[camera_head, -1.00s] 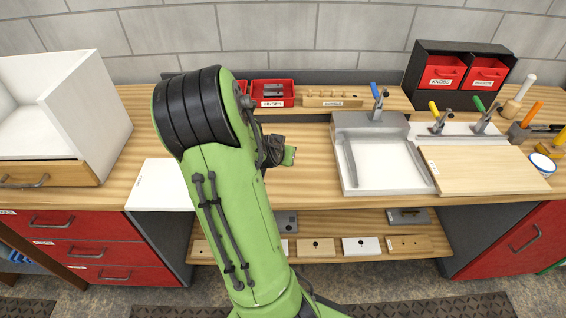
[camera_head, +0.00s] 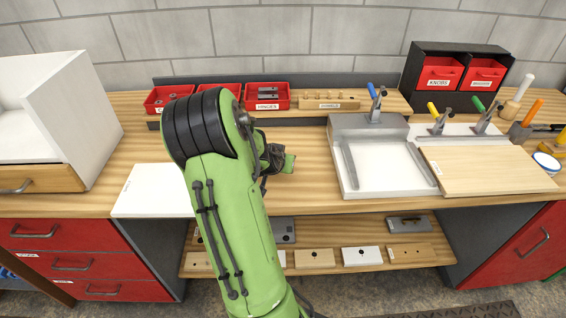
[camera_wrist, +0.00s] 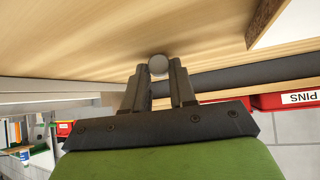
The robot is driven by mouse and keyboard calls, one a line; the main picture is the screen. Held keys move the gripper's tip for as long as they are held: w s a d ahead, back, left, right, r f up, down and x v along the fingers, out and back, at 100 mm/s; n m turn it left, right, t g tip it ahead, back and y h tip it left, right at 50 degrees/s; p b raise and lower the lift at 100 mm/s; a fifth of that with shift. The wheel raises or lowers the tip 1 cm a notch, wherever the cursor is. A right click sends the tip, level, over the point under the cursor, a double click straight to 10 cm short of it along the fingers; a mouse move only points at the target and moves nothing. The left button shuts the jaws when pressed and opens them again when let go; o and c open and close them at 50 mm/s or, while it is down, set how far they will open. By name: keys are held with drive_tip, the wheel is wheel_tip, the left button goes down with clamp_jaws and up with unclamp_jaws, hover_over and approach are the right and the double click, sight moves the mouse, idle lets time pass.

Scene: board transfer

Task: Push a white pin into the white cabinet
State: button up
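The white cabinet (camera_head: 85,118) stands on the bench at the left of the head view, with a wooden drawer front (camera_head: 38,179) at its base. My gripper (camera_head: 287,162) is over the bench middle, well right of the cabinet; my arm partly hides it. In the wrist view, my gripper's two fingers (camera_wrist: 158,68) close around a small, round, pale grey-white end, which looks like the white pin (camera_wrist: 158,64). The rest of the pin is hidden. The pin cannot be made out in the head view.
Red bins (camera_head: 268,96) and a wooden handle block (camera_head: 328,103) stand on the back shelf. A red bin labelled PINS (camera_wrist: 295,99) shows upside down in the wrist view. A white board (camera_head: 154,190) lies between cabinet and arm. A clamped white tray (camera_head: 385,170) is at right.

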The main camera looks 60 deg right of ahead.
clamp_jaws()
wheel_tip(320, 180, up, 7)
drive_tip(key=p, duration=0.4)
drive_tip(key=shift+r, duration=0.1)
